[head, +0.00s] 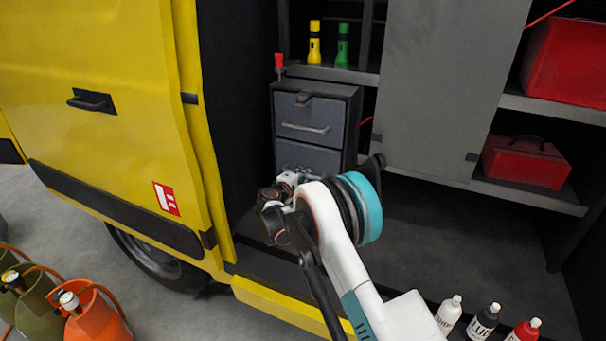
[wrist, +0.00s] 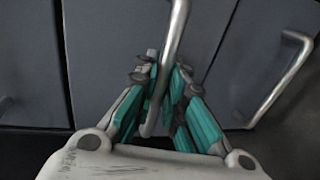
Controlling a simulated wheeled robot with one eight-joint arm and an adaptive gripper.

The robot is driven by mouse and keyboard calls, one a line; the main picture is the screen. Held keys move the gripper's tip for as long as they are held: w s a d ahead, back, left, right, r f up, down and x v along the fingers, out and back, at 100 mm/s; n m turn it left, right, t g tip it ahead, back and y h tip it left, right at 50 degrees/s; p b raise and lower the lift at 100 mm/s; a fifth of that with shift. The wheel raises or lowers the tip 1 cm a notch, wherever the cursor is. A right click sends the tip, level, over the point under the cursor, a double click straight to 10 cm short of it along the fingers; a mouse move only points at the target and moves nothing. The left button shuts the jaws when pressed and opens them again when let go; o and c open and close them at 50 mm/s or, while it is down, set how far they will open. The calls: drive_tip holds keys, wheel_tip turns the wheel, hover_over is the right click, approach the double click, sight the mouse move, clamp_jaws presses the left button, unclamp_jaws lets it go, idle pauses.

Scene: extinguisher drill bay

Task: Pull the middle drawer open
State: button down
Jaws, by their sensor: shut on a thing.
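The grey drawer cabinet (head: 354,110) stands inside the van's open side bay. Its top drawer, with a bar handle (head: 305,129), looks shut. The middle drawer (head: 308,157) shows only its upper part, with my arm in front of the rest. In the wrist view the middle drawer front (wrist: 100,45) fills the centre, with its metal bar handle (wrist: 177,22) running between my fingers. My gripper (wrist: 160,85) is shut on this handle. I cannot tell whether the drawer front stands out from its neighbours.
Another drawer's handle (wrist: 285,80) is at right in the wrist view. The yellow van door (head: 100,150) is left of the cabinet. Bottles (head: 485,322) stand at lower right.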

drive_tip(key=f+v, duration=0.2)
drive_tip(key=v, duration=0.8)
drive_tip(key=f+v, duration=0.2)
drive_tip(key=v, duration=0.8)
drive_tip(key=shift+s, duration=0.55)
drive_tip(key=shift+a, duration=0.2)
drive_tip(key=c, duration=1.7)
unclamp_jaws()
drive_tip(key=v, duration=1.2)
drive_tip(key=shift+d+r, duration=0.1)
